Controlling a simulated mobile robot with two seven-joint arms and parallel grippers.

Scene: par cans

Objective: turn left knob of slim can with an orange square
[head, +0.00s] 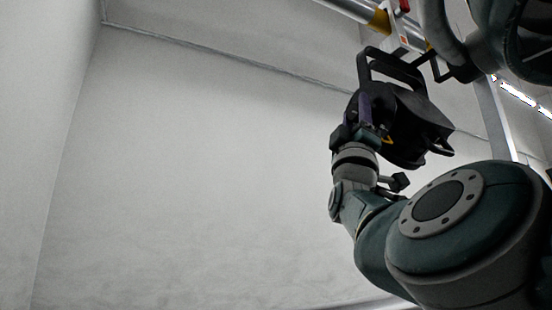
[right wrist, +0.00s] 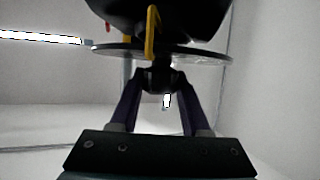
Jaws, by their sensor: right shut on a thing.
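The slim black can (head: 412,128) hangs high at the right of centre in the head view, in a black yoke bracket (head: 392,68). A small orange square (head: 404,42) shows on the pale part just above the bracket. My right gripper (head: 366,108) is up against the can's left side. In the right wrist view the dark can body (right wrist: 175,22) fills the top. There the two purple fingers of my right gripper (right wrist: 163,80) close in on a dark knob (right wrist: 160,76), whose outline is hard to make out. My left gripper is not in view.
A metal pipe (head: 345,10) with a yellow band (head: 379,22) runs above the can. A dark, rounded body (head: 515,40) hangs close by at the upper right. A yellow strip (right wrist: 152,35) shows on the can. The pale wall area at left is clear.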

